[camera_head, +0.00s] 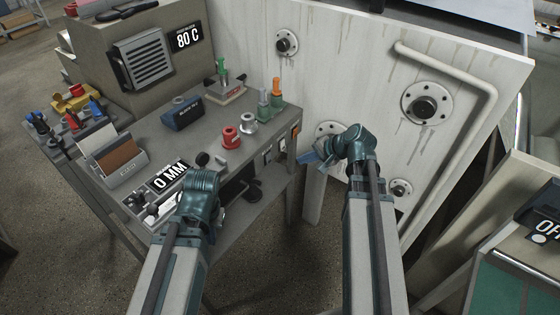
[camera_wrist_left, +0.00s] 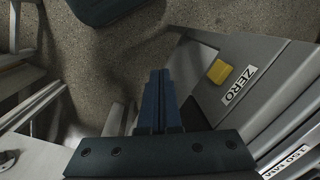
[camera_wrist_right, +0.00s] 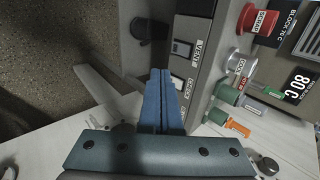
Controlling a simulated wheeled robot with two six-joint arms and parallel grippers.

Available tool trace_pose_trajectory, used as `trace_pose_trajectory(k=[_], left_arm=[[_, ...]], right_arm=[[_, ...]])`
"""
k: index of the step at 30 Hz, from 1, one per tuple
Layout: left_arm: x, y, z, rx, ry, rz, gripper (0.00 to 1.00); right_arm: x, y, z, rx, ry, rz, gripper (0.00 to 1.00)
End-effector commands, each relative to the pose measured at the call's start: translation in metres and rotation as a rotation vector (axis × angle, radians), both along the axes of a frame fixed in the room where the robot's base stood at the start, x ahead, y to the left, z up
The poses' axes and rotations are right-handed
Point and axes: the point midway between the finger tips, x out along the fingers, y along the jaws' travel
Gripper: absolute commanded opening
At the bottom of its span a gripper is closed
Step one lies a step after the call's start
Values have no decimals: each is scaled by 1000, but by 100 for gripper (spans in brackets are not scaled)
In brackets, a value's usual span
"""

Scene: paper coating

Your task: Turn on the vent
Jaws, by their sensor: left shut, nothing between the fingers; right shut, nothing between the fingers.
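The VENT switch, a dark rocker on a pale plate, is on the bench's side panel in the right wrist view (camera_wrist_right: 181,48), beside its printed label. A louvred grille (camera_head: 146,60) is on the box behind.
A second labelled switch (camera_wrist_right: 177,82) sits close to the VENT switch. Red button (camera_head: 230,137), silver button (camera_head: 248,124) and green and orange handles (camera_head: 270,96) stand on the bench top. A white panel with round flanges (camera_head: 426,104) stands right of the bench.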

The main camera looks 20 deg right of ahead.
Motion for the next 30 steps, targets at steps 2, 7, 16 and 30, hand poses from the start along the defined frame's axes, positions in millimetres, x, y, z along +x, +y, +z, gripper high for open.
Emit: trace_pose_trajectory(k=[2,7,16,30], left_arm=[[0,0,-6,0,0,0,0],[0,0,-28,0,0,0,0],[0,0,-70,0,0,0,0],[0,0,-77,0,0,0,0]], right_arm=[[3,2,-6,0,0,1,0],[17,12,-28,0,0,4,0],[49,37,-70,0,0,4,0],[85,66,-77,-1,-2,-1,0]])
